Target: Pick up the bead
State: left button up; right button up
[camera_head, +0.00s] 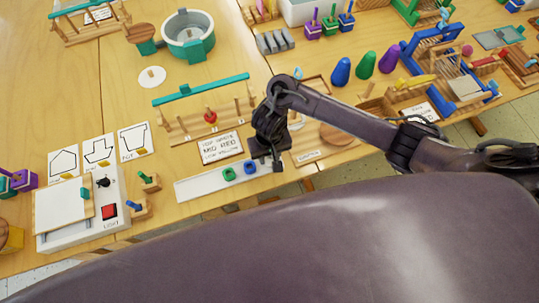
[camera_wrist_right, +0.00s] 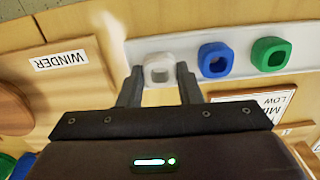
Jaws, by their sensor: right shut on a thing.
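My right gripper (camera_head: 276,164) reaches down to the right end of a white strip tray (camera_head: 197,187). In the right wrist view its two fingers (camera_wrist_right: 158,82) are shut on a white bead (camera_wrist_right: 159,66), one on each side, at the tray. I cannot tell whether the bead still touches the tray. A blue bead (camera_wrist_right: 217,59) and a green bead (camera_wrist_right: 270,54) lie on the tray beside it; they also show in the head view as blue (camera_head: 250,167) and green (camera_head: 229,173). The white bead is hidden in the head view. My left gripper is not in view.
Behind the tray, a card (camera_head: 220,148) reads top white, mid red, low yellow. A wooden rack with a teal bar (camera_head: 200,88) holds a red bead (camera_head: 210,116) on a peg.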

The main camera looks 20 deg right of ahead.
notch_tip(320, 180, up, 19)
jog(key=p, duration=1.3)
jog(key=shift+r, duration=0.2)
